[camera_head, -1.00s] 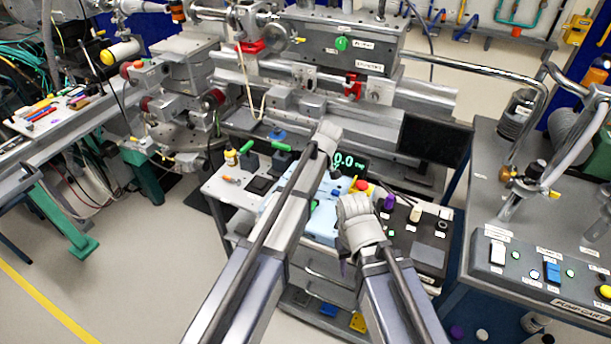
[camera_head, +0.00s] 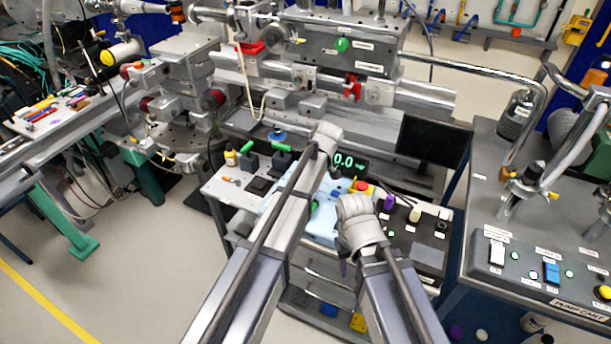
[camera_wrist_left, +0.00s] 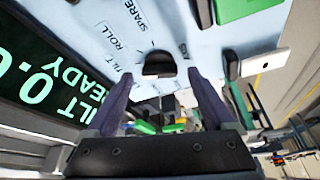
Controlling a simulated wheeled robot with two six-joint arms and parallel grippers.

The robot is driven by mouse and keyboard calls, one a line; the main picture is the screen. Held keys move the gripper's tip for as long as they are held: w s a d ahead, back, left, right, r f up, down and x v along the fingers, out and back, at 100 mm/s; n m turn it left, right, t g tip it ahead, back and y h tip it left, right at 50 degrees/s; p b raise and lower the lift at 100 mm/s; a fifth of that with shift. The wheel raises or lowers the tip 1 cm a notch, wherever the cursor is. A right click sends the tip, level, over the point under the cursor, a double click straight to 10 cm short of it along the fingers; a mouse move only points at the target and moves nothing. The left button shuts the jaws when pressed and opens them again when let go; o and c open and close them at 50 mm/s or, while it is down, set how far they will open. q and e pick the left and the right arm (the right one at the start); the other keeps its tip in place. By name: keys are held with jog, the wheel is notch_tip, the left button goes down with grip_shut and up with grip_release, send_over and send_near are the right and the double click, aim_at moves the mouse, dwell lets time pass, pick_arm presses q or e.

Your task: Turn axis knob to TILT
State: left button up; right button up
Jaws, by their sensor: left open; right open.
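The axis knob (camera_wrist_left: 158,65) is dark and sits on a light blue panel (camera_wrist_left: 185,25) in the left wrist view. Printed labels TILT (camera_wrist_left: 112,68), ROLL (camera_wrist_left: 130,48) and SPARE (camera_wrist_left: 134,15) lie beside it. Which label it points at is not clear. My left gripper (camera_wrist_left: 163,85) is open, its two fingers apart on either side below the knob in the picture, with nothing between them. In the head view my left gripper (camera_head: 326,140) is above the bench and hides the knob. My right gripper (camera_head: 356,222) is open over the bench front, its fingertips mostly hidden.
A display (camera_head: 350,162) with green digits stands behind the panel; in the left wrist view it reads READY. A red button (camera_head: 361,186), a purple knob (camera_head: 389,202) and green-handled items (camera_head: 283,147) are close by. The pump cart (camera_head: 545,250) stands at the right.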

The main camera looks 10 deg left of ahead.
pick_arm(q)
jog(key=p+v, duration=0.6)
jog(key=v, duration=0.1)
jog(key=shift+r, duration=0.2)
jog(key=shift+d, duration=0.1)
jog(key=shift+s, duration=0.1)
jog(key=s+a+f+m+g+h, duration=0.15)
jog(key=s+a+m, duration=0.35)
jog(key=s, duration=0.6)
jog(key=s+a+m+g+h, duration=0.15)
jog(key=s+a+m, duration=0.3)
jog(key=s, duration=0.65)
jog(key=s+d+m, duration=0.4)
jog(key=s+d, duration=0.1)
jog(key=d, duration=0.6)
jog(key=shift+s+m+y, duration=0.35)
jog(key=shift+s+y, duration=0.05)
